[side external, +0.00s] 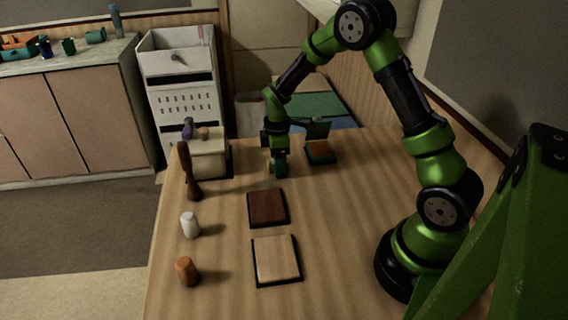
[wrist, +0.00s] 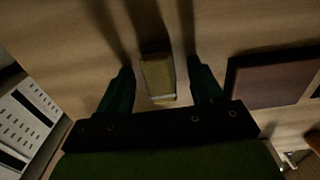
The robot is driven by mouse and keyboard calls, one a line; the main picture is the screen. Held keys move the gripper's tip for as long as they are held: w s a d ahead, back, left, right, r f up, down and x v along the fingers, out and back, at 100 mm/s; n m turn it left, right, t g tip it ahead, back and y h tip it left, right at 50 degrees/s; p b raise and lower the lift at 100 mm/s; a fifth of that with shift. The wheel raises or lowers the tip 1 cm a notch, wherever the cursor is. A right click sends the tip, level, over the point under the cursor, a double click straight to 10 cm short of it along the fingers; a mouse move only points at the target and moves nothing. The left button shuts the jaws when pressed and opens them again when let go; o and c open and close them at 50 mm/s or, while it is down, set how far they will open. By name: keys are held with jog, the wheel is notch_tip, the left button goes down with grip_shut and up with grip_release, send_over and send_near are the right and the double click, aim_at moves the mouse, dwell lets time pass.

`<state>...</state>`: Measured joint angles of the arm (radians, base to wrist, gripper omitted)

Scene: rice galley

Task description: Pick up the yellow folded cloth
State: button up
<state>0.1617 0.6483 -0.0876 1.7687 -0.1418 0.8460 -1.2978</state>
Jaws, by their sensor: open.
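The yellow folded cloth (wrist: 158,78) shows in the wrist view as a small upright-looking yellowish block with a pale band at its near end. It sits between the two spread dark green fingers of my gripper (wrist: 160,66), with a visible gap on each side. In the side external view my gripper (side external: 275,166) points down, low at the far part of the wooden table. There the fingers mostly hide the cloth, and I cannot tell its outline. My gripper is open and holds nothing.
A dark brown square (side external: 267,207) and a light wooden square (side external: 276,261) lie nearer on the table (side external: 350,225). A dark mill (side external: 188,172), white cylinder (side external: 190,225), brown cylinder (side external: 186,271) and pale box (side external: 208,160) stand left.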

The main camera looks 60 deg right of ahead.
jog(key=shift+c, duration=0.2)
grip_shut()
jog(key=shift+r, duration=0.2)
jog(key=shift+r, duration=0.25)
jog(key=r, duration=0.3)
jog(key=shift+s+a, duration=0.1)
jog(key=shift+s, duration=0.2)
jog(key=s+a, duration=0.1)
jog(key=s, duration=0.4)
jog(key=s+a, duration=0.1)
jog(key=s, duration=0.4)
jog(key=s+a+r, duration=0.1)
jog(key=s, duration=0.4)
jog(key=shift+a+r, duration=0.1)
jog(key=shift+a, duration=0.15)
